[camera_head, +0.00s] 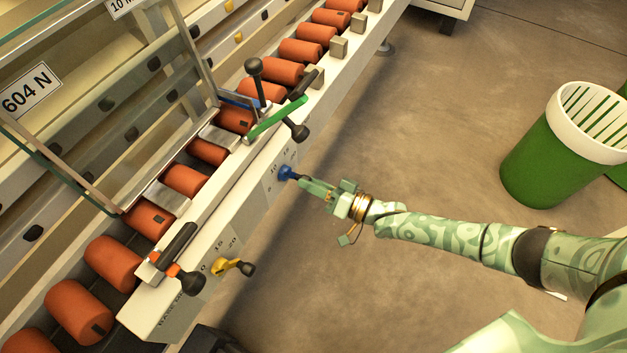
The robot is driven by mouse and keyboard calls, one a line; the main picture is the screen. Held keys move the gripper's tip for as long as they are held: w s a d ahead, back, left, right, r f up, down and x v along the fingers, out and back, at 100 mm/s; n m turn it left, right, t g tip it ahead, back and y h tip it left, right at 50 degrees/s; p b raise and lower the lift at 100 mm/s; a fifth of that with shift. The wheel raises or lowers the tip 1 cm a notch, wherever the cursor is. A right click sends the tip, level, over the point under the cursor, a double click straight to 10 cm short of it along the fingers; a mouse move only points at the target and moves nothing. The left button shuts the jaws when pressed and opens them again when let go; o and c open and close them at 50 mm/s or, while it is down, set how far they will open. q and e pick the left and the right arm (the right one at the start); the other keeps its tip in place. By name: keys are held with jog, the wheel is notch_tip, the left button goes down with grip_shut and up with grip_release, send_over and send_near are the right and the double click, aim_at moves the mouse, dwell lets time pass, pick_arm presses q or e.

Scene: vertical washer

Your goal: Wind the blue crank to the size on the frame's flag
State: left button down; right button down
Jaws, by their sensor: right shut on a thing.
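The blue crank (286,172) sits on the front face of the conveyor's side rail, by a printed number scale (281,163). My right gripper (303,181) is at the crank, shut on its dark handle, which is mostly hidden between the fingers. The arm reaches in from the right. A flag on the frame (30,91) at the left reads "604 N". My left gripper is out of view.
A yellow crank (232,267) with its own scale lies lower along the rail. Orange rollers (186,181) line the conveyor. Black knobs and a green bar (277,118) stick up above the blue crank. A green and white bin (556,150) stands right. The floor between is clear.

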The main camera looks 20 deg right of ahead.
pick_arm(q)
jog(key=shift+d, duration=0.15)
pick_arm(e)
jog(key=c, duration=1.2)
grip_release()
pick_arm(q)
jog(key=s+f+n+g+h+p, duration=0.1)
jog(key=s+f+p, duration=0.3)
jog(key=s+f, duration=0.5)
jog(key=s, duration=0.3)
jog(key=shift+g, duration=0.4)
pick_arm(e)
jog(key=v, duration=1.6)
jog(key=shift+d, duration=0.15)
jog(key=shift+s+f, duration=0.1)
jog(key=shift+s, duration=0.05)
